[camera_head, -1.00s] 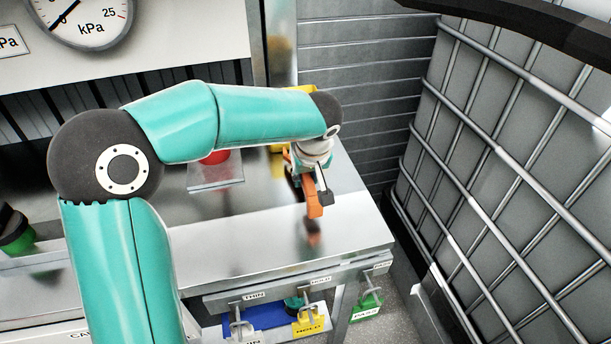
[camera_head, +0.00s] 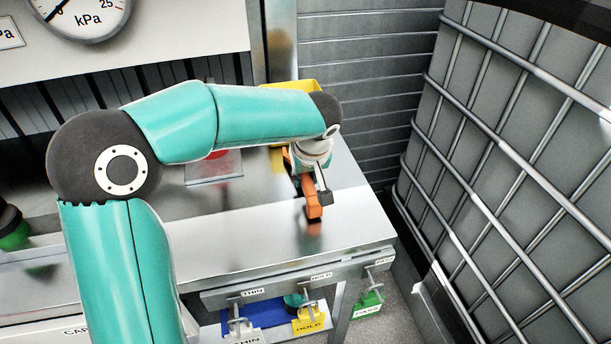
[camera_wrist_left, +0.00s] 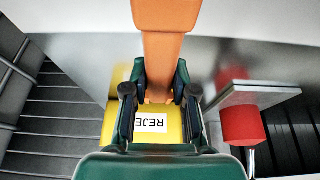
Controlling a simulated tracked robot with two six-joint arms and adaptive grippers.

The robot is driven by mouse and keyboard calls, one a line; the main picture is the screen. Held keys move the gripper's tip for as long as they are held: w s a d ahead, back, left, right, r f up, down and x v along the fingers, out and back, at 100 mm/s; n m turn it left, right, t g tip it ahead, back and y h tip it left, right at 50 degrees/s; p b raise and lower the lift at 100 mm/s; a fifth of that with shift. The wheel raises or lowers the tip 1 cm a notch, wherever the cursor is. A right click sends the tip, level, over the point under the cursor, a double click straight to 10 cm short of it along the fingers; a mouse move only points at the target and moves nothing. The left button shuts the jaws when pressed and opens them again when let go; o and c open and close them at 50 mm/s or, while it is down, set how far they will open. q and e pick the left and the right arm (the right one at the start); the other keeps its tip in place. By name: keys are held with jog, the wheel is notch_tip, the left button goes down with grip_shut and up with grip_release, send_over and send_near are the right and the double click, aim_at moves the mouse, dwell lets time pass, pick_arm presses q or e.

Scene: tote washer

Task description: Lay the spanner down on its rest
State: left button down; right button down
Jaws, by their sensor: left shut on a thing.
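An orange spanner (camera_head: 314,206) is held by my left gripper (camera_head: 309,186) above the right part of the steel bench. Its lower end is close above the bench top, with its reflection just below; I cannot tell whether it touches. In the left wrist view the orange spanner (camera_wrist_left: 162,60) runs between the two dark green fingers of my left gripper (camera_wrist_left: 160,88), which are shut on it. The spanner's rest cannot be made out for certain. My right gripper is not in view.
The steel bench (camera_head: 250,235) is clear in front. A yellow bin (camera_wrist_left: 115,128), partly labelled "REJE", lies behind the gripper. A metal plate (camera_head: 215,169) stands near a red object (camera_wrist_left: 243,125). Labelled hooks with tags line the front edge. A caged tank (camera_head: 500,150) stands right.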

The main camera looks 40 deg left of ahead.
pick_arm(q)
jog(key=shift+f, duration=0.1)
jog(key=shift+f+b, duration=0.2)
jog(key=shift+b, duration=0.35)
jog(key=shift+c, duration=1.4)
grip_release()
jog(key=shift+p+v, duration=2.1)
jog(key=shift+v, duration=2.45)
